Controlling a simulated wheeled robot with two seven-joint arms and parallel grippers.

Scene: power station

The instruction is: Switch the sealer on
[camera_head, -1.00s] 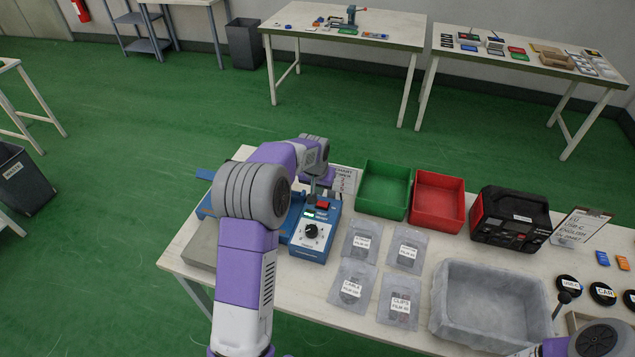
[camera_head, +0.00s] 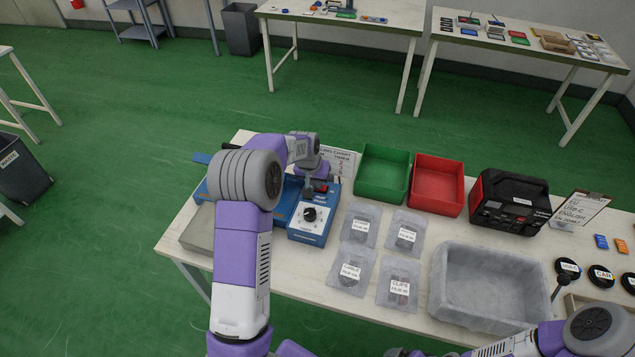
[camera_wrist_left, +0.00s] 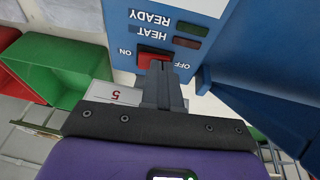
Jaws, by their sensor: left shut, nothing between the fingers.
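The sealer is a blue machine with a white front panel and a black dial (camera_head: 310,214), left of centre on the table. In the left wrist view its red rocker switch (camera_wrist_left: 148,52) lies between the words ON and OFF. The HEAT lamp (camera_wrist_left: 188,43) and READY lamp (camera_wrist_left: 192,28) look dark. My left gripper (camera_wrist_left: 160,68) is shut and empty, its fingertips at the switch's near edge. I cannot tell whether they touch or which way the switch is tipped. In the head view my left gripper (camera_head: 309,189) is above the sealer's panel. My right gripper is not visible.
A green bin (camera_head: 383,174) and a red bin (camera_head: 437,184) stand right of the sealer. Several labelled bags, including one marked CLIPS (camera_head: 399,283), lie in front. A grey tray (camera_head: 490,285) and a black-and-red power unit (camera_head: 509,203) are farther right. A chart card (camera_head: 340,160) stands behind the sealer.

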